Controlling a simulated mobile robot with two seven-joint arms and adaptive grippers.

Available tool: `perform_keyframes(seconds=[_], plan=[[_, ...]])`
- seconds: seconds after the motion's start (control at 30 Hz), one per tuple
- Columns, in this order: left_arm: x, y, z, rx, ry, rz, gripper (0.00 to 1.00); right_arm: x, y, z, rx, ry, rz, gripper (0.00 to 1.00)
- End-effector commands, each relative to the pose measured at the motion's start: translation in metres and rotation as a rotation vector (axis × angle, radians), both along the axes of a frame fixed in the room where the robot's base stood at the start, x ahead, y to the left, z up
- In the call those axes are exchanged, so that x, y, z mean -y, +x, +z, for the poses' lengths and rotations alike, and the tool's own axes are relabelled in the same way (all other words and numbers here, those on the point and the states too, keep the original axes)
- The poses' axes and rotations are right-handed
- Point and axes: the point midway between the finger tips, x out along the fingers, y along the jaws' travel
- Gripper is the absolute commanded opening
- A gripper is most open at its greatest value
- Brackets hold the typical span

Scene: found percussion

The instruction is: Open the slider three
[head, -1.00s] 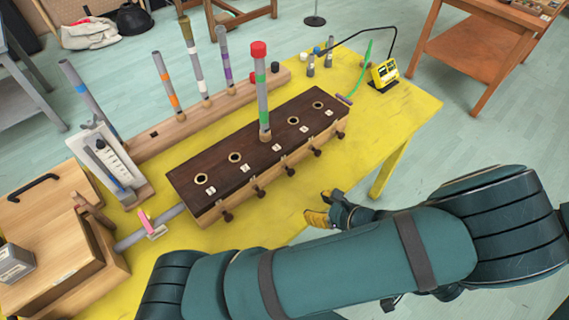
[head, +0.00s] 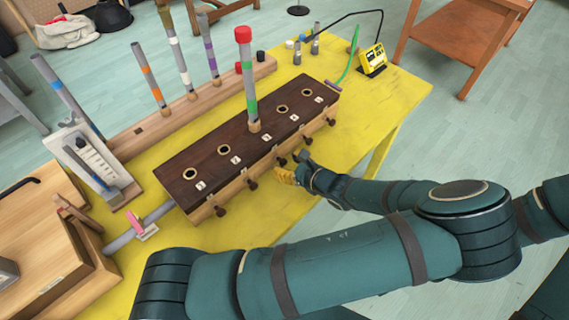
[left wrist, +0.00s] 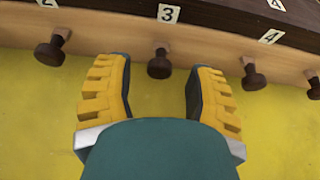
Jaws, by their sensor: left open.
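The dark wooden box (head: 215,165) on the yellow table has several numbered holes on top and a row of dark knobs along its pale front. The knob of slider three (left wrist: 159,58) sits under the label 3 (left wrist: 168,13) in the left wrist view. A grey tube with a red cap and green band (head: 248,80) stands upright in the third hole. My left gripper (head: 290,172) is open at the box's front. In the left wrist view, its yellow-padded fingers (left wrist: 158,95) lie either side of knob three, apart from it. My right gripper is out of view.
Neighbouring knobs two (left wrist: 50,50) and four (left wrist: 253,76) flank the fingers closely. Behind the box, several banded tubes stand in a wooden rack (head: 165,125). A yellow device (head: 372,60) with a cable stands at the table's far end. Bare table (head: 390,105) lies to the right.

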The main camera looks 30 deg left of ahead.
Motion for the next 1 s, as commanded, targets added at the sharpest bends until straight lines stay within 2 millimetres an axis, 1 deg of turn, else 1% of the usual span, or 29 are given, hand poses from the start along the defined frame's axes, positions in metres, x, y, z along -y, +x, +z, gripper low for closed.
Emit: perform_keyframes(seconds=[0.1, 0.2, 0.47, 0.5, 0.57, 0.6, 0.67, 1.0], plan=[[-0.0098, 0.0033, -0.0050, -0.002, 0.001, 0.000, 0.54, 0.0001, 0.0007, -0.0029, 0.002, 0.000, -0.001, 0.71], [-0.0139, 0.0047, -0.0059, -0.001, 0.001, 0.001, 0.54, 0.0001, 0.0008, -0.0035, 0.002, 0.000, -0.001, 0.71], [-0.0146, 0.0051, -0.0062, 0.000, -0.001, 0.000, 0.54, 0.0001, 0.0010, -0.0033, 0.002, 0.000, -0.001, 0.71], [-0.0146, 0.0051, -0.0062, 0.000, -0.001, 0.000, 0.57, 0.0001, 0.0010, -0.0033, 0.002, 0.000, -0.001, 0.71], [-0.0146, 0.0051, -0.0062, 0.000, -0.001, 0.000, 0.36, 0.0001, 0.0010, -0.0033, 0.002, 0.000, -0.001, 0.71], [-0.0146, 0.0051, -0.0062, 0.000, -0.001, 0.000, 0.22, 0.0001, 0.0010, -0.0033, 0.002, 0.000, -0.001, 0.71], [-0.0146, 0.0051, -0.0062, 0.000, -0.001, 0.000, 0.01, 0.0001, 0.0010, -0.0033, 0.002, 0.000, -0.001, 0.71], [-0.0119, 0.0043, -0.0056, -0.001, -0.001, 0.000, 0.00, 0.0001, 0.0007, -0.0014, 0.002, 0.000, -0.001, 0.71]])
